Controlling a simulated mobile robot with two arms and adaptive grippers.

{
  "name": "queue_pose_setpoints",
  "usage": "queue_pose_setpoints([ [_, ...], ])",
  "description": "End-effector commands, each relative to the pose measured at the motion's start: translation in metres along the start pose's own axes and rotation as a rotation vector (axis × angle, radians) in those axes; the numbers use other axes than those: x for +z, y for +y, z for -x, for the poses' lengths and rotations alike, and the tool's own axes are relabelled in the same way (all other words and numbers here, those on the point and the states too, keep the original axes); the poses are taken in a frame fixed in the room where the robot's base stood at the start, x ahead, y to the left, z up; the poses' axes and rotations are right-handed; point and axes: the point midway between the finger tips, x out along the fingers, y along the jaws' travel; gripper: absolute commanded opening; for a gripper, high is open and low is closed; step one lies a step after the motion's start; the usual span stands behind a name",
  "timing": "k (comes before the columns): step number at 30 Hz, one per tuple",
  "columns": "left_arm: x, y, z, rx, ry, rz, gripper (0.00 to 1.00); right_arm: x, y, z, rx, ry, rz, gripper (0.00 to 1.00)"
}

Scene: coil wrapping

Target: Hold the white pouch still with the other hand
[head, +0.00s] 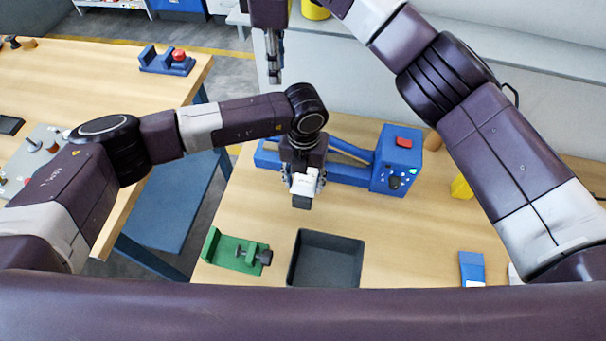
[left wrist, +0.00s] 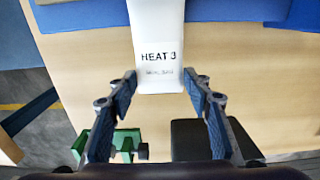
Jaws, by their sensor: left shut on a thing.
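The white pouch (head: 306,182), marked "HEAT 3", is held at the front of the blue machine (head: 392,158). In the left wrist view, the white pouch (left wrist: 160,40) sits between my left gripper's fingertips (left wrist: 160,88), which press on its two sides near its lower end. My left gripper (head: 303,188) is shut on it; its fingers are partly hidden in the head view. The pouch's far end runs out of the wrist picture. My right gripper (head: 274,74) hangs above and left of the blue machine, away from the pouch. Its fingers are too small to read.
A dark tray (head: 326,234) and a green clamp (head: 237,250) stand at the table's front. A blue packet (head: 472,266) and a yellow object (head: 460,187) lie to the right. A second table (head: 120,75) stands left, across a gap. Wood is bare right of the tray.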

Motion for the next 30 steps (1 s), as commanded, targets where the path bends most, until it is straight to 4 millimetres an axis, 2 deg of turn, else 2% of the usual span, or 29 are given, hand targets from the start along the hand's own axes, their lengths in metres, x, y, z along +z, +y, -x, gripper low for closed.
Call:
queue_pose_setpoints([
  [1, 0.000, 0.000, 0.000, 0.000, 0.000, 0.000, 0.21, 0.000, -0.001, -0.002, -0.005, 0.009, 0.001, 0.17],
  [6, 0.000, 0.000, 0.000, 0.000, 0.000, 0.000, 0.21, -0.002, -0.007, -0.017, -0.059, 0.130, 0.012, 0.00],
  [10, 0.000, 0.000, 0.000, 0.000, 0.000, 0.000, 0.21, -0.003, -0.015, -0.030, -0.116, 0.321, 0.015, 0.00],
  [14, 0.000, 0.000, 0.000, 0.000, 0.000, 0.000, 0.21, 0.007, -0.019, -0.035, -0.143, 0.530, -0.005, 0.00],
  [17, 0.000, 0.000, 0.000, 0.000, 0.000, 0.000, 0.21, 0.022, -0.019, -0.035, -0.138, 0.677, -0.033, 0.00],
  [21, 0.000, 0.000, 0.000, 0.000, 0.000, 0.000, 0.21, 0.053, -0.017, -0.029, -0.095, 0.852, -0.084, 0.00],
  [27, 0.000, 0.000, 0.000, 0.000, 0.000, 0.000, 0.21, 0.097, -0.015, -0.017, -0.009, 1.005, -0.141, 0.00],
  [30, 0.000, 0.000, 0.000, 0.000, 0.000, 0.000, 0.21, 0.111, -0.016, -0.012, 0.024, 1.042, -0.155, 0.00],
])
